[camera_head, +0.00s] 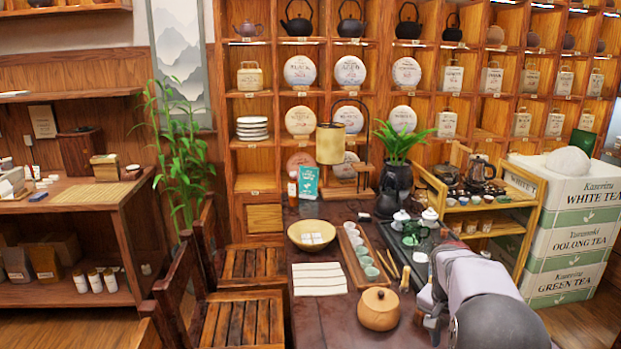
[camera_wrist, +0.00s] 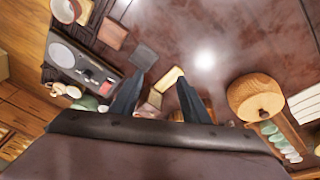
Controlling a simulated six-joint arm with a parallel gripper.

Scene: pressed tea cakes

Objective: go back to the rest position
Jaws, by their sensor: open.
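My gripper (camera_head: 430,308) is above the right part of the dark tea table (camera_head: 335,325) in the head view, just right of a round wooden lidded jar (camera_head: 379,308). In the wrist view my gripper's two fingers (camera_wrist: 160,92) stand apart. Small pale and brown items show around and between the fingers, too unclear to name. I cannot tell how far below the fingers they lie. The wooden jar also shows to the right in the wrist view (camera_wrist: 255,97). Part of the gripper is hidden by my arm in the head view.
A wooden cart (camera_head: 535,215) and stacked tea boxes (camera_head: 570,245) stand right. Chairs (camera_head: 240,320) line the left side.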

